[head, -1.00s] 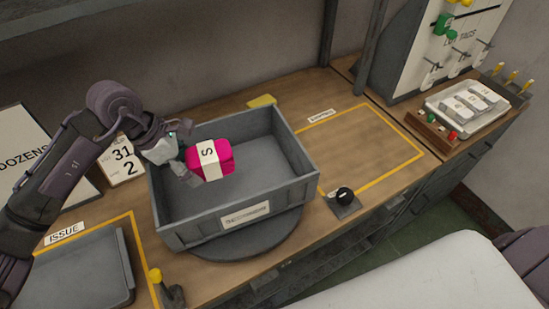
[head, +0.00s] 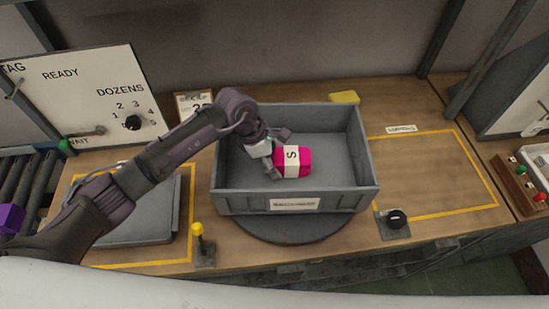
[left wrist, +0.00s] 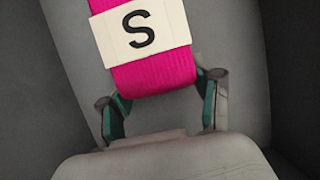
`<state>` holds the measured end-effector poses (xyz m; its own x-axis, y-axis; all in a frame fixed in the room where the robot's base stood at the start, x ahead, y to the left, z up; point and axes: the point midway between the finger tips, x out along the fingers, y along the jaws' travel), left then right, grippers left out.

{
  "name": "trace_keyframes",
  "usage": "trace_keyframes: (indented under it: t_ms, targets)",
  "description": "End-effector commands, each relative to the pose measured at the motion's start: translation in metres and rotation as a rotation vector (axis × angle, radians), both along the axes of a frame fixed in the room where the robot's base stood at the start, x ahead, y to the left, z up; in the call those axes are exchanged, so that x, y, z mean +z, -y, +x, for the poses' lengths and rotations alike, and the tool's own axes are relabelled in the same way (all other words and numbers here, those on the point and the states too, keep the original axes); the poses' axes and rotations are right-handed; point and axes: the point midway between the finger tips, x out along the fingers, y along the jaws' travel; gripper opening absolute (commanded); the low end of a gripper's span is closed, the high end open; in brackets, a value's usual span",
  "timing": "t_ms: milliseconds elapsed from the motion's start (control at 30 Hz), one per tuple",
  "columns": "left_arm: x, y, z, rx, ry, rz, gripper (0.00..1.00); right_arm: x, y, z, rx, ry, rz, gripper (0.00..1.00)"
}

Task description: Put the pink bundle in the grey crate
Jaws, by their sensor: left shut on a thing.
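The pink bundle (head: 294,170) has a white band marked S. My left gripper (head: 272,160) reaches in from the left and is shut on the bundle's end. The left wrist view shows the bundle (left wrist: 152,76) between the fingertips (left wrist: 163,92), with grey surfaces around it. I cannot tell whether the bundle touches the crate floor. My right gripper is not in view.
The crate stands on a round grey turntable (head: 285,231). A grey tray (head: 140,215) lies to the left, near a yellow-knobbed lever (head: 197,229). The yellow-outlined area (head: 435,172) on the right is clear.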

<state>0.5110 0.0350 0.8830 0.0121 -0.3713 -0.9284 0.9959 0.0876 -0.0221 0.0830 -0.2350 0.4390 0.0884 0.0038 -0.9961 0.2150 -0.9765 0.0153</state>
Motion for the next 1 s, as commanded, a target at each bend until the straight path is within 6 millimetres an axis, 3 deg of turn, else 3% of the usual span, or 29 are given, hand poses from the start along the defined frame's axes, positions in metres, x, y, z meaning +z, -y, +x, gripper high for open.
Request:
trace_keyframes:
  t_ms: [333,367,500,833,1000]
  targets:
    - [-0.004,0.000,0.001,-0.001,0.003,-0.001,0.26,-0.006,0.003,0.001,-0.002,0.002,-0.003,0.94]
    - [-0.003,0.000,0.001,0.000,0.002,0.000,0.69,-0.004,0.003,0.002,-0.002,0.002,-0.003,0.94]
    - [-0.002,0.000,0.001,0.000,0.002,0.000,0.89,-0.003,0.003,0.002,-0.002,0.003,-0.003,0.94]
    - [-0.001,0.000,0.001,0.000,0.002,-0.001,0.89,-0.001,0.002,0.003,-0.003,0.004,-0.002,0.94]
    - [0.013,-0.006,0.002,0.000,0.006,0.000,0.89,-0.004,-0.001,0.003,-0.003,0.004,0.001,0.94]
